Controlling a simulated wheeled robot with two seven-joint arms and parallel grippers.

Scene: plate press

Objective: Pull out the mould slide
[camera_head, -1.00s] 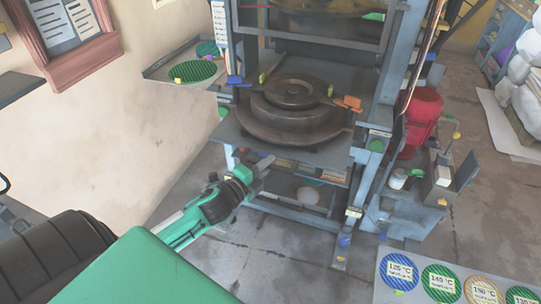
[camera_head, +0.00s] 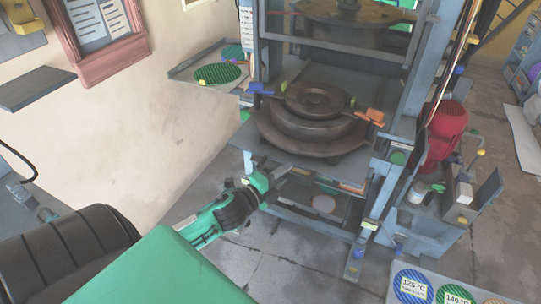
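The round, dark metal mould (camera_head: 318,122) sits on the grey slide plate (camera_head: 262,152) at the front of the press. A blue handle (camera_head: 262,88) sticks out at its left and an orange handle (camera_head: 370,117) at its right. My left gripper (camera_head: 280,174) is in front of and below the plate's left front edge, apart from the handles. It holds nothing that I can see; its finger opening is too small to judge. My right gripper is not in view.
The press frame (camera_head: 423,75) rises around the mould. A side shelf (camera_head: 183,73) with a green disc (camera_head: 218,74) is at the left. A red motor (camera_head: 447,122) stands at the right. A board with temperature discs (camera_head: 398,275) is at the lower right. The floor in front is clear.

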